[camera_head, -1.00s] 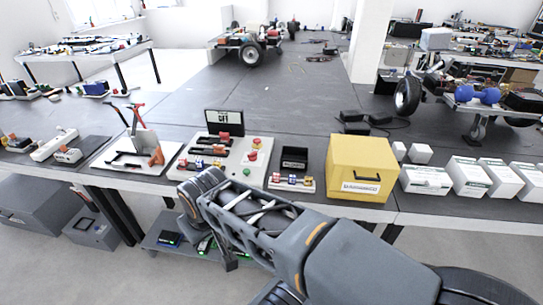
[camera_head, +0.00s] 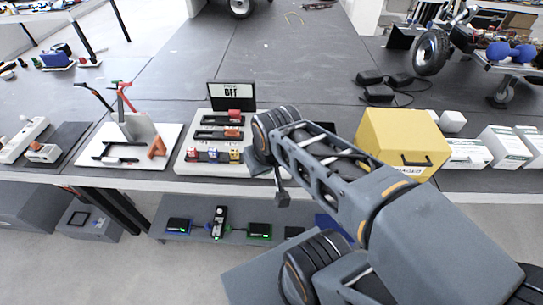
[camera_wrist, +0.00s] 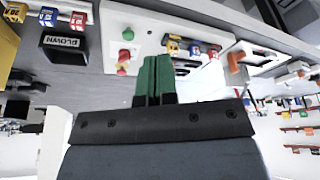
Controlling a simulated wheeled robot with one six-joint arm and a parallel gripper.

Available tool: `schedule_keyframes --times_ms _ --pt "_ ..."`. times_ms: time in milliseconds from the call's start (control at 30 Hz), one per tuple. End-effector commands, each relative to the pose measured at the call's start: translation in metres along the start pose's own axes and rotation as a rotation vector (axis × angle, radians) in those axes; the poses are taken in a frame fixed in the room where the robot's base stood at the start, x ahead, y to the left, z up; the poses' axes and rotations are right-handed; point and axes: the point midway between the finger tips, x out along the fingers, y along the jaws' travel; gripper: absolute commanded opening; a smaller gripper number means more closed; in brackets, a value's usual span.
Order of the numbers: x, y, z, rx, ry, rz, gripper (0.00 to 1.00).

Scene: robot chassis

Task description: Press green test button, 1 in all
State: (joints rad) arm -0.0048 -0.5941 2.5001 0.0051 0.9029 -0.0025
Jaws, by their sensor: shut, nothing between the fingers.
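The green test button (camera_wrist: 127,34) is a round button on the pale test panel (camera_wrist: 150,20), seen in the wrist view left of and above my fingertips. My gripper (camera_wrist: 155,60) has green fingers pressed together with nothing between them. The fingertips look apart from the button, though exact height is hard to tell. In the head view the test panel (camera_head: 217,116) stands on the bench with a display reading "OFF". My arm covers its right side there and hides the button.
The box marked "BLOWN" (camera_wrist: 62,42) is beside the panel. A yellow case (camera_head: 400,140) stands right of my arm. A tray with tools (camera_head: 85,150) lies left of the panel.

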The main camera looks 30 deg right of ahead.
Motion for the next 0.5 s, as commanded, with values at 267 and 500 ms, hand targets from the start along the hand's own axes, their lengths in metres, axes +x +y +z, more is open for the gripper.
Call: schedule_keyframes --times_ms 267,500 --pt "0.021 0.014 -0.03 0.305 -0.174 -0.126 0.0" --pt "0.063 0.044 -0.081 0.754 -0.367 -0.36 0.0"
